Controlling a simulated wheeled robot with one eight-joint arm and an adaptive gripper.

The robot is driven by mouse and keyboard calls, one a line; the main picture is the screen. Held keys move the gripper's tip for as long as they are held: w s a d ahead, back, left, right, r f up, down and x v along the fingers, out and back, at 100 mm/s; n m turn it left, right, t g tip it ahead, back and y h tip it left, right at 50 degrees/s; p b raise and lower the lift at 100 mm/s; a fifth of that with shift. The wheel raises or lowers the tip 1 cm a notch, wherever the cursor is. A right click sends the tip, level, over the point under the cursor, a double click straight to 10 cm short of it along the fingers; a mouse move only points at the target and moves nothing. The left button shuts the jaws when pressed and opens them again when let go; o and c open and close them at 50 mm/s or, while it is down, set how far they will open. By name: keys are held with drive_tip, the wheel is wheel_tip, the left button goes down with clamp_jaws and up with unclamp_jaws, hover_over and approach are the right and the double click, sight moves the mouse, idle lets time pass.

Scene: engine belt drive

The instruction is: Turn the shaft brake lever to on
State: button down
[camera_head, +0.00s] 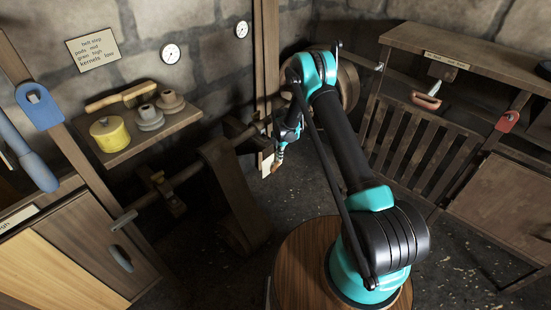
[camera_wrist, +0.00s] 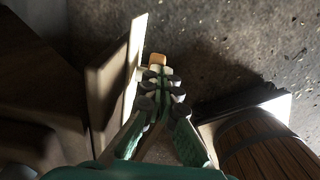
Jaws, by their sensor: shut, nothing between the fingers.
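My gripper (camera_head: 279,152) reaches down past the dark wooden frame at the middle of the head view. In the wrist view my gripper (camera_wrist: 160,80) has its fingers together with nothing held between them. A small orange-tan knob or handle end (camera_wrist: 157,60) shows just beyond the fingertips, close to or touching them. It may be the tip of the shaft brake lever; the rest of it is hidden behind the fingers. A pale upright plate (camera_wrist: 133,70) stands just left of the fingers; it also shows in the head view (camera_head: 266,159). No lever lettering is readable here.
A wooden shaft (camera_head: 185,173) and a big dark wheel or beam (camera_head: 232,190) lie left of my gripper. A shelf (camera_head: 150,140) with a yellow pot and grey weights is on the wall. A slatted wooden guard (camera_head: 415,140) stands right.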

drive_tip(key=shift+w+d+f, duration=0.6)
drive_tip(key=shift+w+f, duration=0.15)
drive_tip(key=shift+w, duration=0.1)
idle(0.6)
